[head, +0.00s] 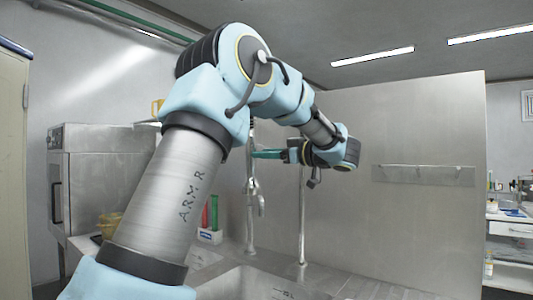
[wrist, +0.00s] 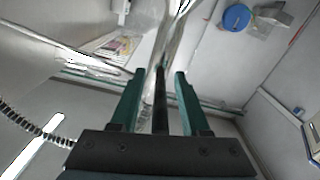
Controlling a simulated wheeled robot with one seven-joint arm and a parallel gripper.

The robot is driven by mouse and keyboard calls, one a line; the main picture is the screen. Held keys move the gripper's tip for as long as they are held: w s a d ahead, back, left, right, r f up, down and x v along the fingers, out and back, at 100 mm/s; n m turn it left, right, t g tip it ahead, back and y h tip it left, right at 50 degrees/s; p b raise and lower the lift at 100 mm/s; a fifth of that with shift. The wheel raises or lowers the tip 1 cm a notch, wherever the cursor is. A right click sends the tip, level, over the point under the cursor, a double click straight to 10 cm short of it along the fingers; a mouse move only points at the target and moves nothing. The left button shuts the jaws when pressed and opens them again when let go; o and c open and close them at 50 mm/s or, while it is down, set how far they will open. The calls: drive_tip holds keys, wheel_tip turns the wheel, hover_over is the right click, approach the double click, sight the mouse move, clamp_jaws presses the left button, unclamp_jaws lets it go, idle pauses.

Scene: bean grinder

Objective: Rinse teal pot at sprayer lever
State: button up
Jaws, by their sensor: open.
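My gripper (head: 255,154) is raised above the sink area with its teal fingers pointing left, at a thin metal sprayer pipe (head: 250,205). In the wrist view my gripper (wrist: 158,72) is open, with a finger on each side. A slim dark rod (wrist: 160,100) and pale metal pipework lie between the fingers in that picture; I cannot tell whether they touch. A metal sprayer head with its lever (head: 260,199) hangs beside the pipe, below my gripper. I cannot make out a teal pot in either view.
A metal sink (head: 250,283) is below, partly behind my arm. A second upright pipe (head: 302,215) stands right of the first. A steel box-like appliance (head: 95,170) is at left. Red and green bottles (head: 210,212) stand on the counter. A blue round object (wrist: 237,18) shows in the wrist view.

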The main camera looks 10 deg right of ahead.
clamp_jaws()
idle(0.3)
idle(1.1)
drive_tip(key=shift+f, duration=0.1)
